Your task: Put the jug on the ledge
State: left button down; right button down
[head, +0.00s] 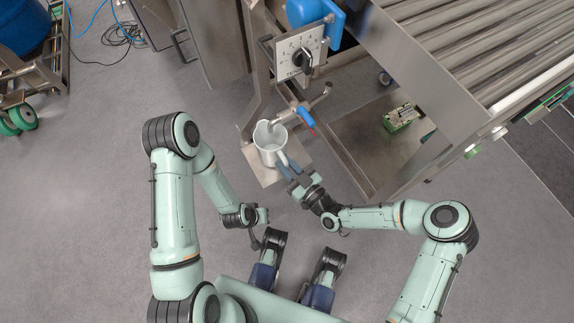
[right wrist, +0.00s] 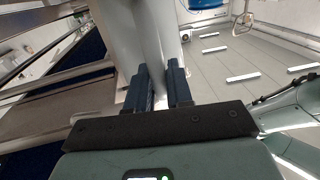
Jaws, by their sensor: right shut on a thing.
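The white jug (head: 268,140) is upright under a tap (head: 300,108), its open mouth facing up in the head view. A small metal ledge (head: 264,178) shows below and around the jug; from above I cannot tell whether the jug touches it. My right gripper (head: 291,175) is shut on the jug's handle, on the jug's near right side. In the right wrist view the pale jug (right wrist: 128,45) rises behind the fingers (right wrist: 160,88), with its handle between them. My left gripper (head: 262,216) is apart from the jug, lower left of it; its jaws are too small to read.
A metal frame with a dial panel (head: 300,54) and blue motor stands behind the tap. A roller conveyor (head: 485,45) is at upper right, with a green-and-white box (head: 401,117) on a shelf beneath. A steel cabinet (head: 205,40) stands upper left.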

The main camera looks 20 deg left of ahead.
pick_arm(q)
jog(key=shift+w+f, duration=0.1)
jog(key=shift+w, duration=0.05)
pick_arm(e)
jog(key=shift+f, duration=0.25)
jog(key=shift+f, duration=0.1)
jog(key=c, duration=1)
grip_release()
pick_arm(q)
jog(key=shift+a+f, duration=0.1)
jog(key=shift+f, duration=0.05)
pick_arm(e)
jog(key=shift+d+r, duration=0.1)
jog(key=shift+r, duration=0.1)
pick_arm(q)
jog(key=shift+s+d+r+g+p, duration=0.15)
jog(key=shift+s+d+r+p, duration=0.2)
jog(key=shift+s+r, duration=0.15)
jog(key=shift+s+d+r+g+p, duration=0.15)
jog(key=shift+s+d+r+p, duration=0.2)
jog(key=shift+s, duration=0.2)
pick_arm(e)
jog(key=v, duration=1.2)
jog(key=shift+s, duration=0.1)
